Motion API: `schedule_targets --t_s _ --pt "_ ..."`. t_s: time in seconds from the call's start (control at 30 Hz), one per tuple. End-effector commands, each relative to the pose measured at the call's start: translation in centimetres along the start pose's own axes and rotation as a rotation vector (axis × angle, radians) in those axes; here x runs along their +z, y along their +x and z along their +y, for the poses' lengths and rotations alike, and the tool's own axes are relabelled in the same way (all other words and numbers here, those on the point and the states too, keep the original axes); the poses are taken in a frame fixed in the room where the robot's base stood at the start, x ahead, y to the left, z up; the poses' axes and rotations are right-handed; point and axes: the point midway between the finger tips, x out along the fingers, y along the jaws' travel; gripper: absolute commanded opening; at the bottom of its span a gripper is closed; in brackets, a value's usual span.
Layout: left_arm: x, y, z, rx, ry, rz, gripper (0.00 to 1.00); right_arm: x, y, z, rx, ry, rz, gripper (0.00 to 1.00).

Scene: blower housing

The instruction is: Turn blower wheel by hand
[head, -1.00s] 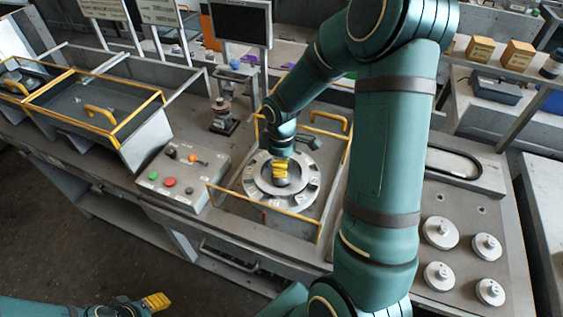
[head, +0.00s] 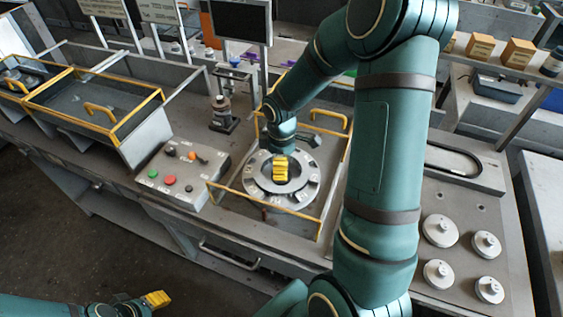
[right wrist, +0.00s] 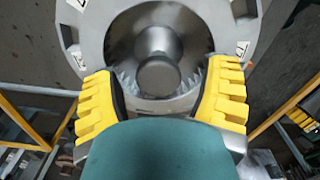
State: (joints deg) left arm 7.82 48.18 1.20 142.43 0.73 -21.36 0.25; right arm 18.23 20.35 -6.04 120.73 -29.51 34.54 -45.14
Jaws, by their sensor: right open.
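The blower housing (head: 309,183) is a round grey metal ring with pale number labels, set inside a yellow-railed bay on the bench. In the right wrist view, the blower wheel (right wrist: 158,50) shows inside the ring's opening, with a rounded hub (right wrist: 158,76) at its middle and fin-like edges around it. My right gripper (head: 281,168) is over the middle of the ring.
A control box (head: 182,174) with green, red and orange controls stands left of the bay. Yellow rails (head: 265,207) border the bay. Several grey round parts (head: 440,231) sit on the bench at right. A monitor (head: 241,22) stands behind.

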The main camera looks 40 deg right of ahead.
Motion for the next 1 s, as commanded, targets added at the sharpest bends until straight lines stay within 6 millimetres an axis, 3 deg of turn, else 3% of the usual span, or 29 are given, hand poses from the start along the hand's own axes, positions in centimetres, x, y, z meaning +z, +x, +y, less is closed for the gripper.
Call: schedule_targets --t_s 0.17,0.63,0.8,1.0 --pt "0.0 0.0 0.0 0.000 0.000 0.000 0.43 -0.1 -1.2 0.1 0.005 -0.001 0.002 0.75" --pt "0.0 0.0 0.0 0.000 0.000 0.000 0.43 0.0 -10.0 0.1 0.003 0.000 0.002 0.75" --pt "0.0 0.0 0.0 0.000 0.000 0.000 0.43 0.0 -11.6 0.0 0.001 0.000 0.001 0.75" --pt "0.0 0.0 0.0 0.000 0.000 0.000 0.43 0.0 -12.0 0.0 -0.001 -0.001 0.000 0.75"
